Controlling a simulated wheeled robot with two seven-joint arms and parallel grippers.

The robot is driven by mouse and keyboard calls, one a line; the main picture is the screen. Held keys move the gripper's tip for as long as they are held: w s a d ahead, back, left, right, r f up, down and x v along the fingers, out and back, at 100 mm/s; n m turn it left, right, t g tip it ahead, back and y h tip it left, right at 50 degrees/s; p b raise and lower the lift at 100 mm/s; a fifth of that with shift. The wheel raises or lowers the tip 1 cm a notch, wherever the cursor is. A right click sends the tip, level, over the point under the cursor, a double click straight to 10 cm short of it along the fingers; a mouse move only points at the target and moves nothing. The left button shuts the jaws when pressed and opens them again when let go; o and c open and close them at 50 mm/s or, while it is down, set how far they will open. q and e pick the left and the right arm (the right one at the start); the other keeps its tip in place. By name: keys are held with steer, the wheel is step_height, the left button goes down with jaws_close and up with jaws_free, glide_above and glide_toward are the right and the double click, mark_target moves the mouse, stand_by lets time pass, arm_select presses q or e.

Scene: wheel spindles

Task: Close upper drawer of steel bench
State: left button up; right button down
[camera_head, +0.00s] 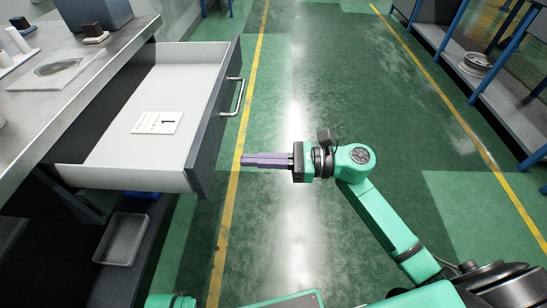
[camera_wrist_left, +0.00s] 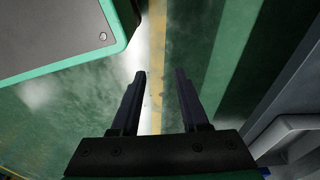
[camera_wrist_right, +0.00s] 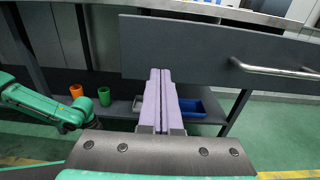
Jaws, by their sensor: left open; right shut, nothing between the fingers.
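The upper drawer (camera_head: 142,112) of the steel bench (camera_head: 90,62) is pulled well out, with a white inside and a dark grey front (camera_head: 214,120). A metal handle (camera_head: 233,97) is on that front. A white card marked 1 (camera_head: 157,122) lies in the drawer. My right gripper (camera_head: 243,160) is shut and empty, a short way in front of the drawer front near its closer end. In the right wrist view the drawer front (camera_wrist_right: 190,52) lies ahead of the fingertips, with the handle (camera_wrist_right: 275,69) to the right. My left gripper (camera_wrist_left: 160,74) is open and empty over the floor.
A grey tray (camera_head: 123,240) and a blue bin (camera_wrist_right: 200,109) sit on the lower shelf. Orange (camera_wrist_right: 76,91) and green (camera_wrist_right: 104,96) cups show there too. Another bench (camera_head: 500,85) stands at the far right.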

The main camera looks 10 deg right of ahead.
mark_target(210, 159)
steer(key=x, duration=0.6)
steer(key=shift+p, duration=0.35)
arm_select(q)
steer(key=shift+s+a+f, duration=0.15)
steer(key=shift+s+f, duration=0.5)
steer(key=shift+f, duration=0.05)
arm_select(e)
steer(key=shift+w+a, duration=0.1)
steer(key=shift+a, duration=0.1)
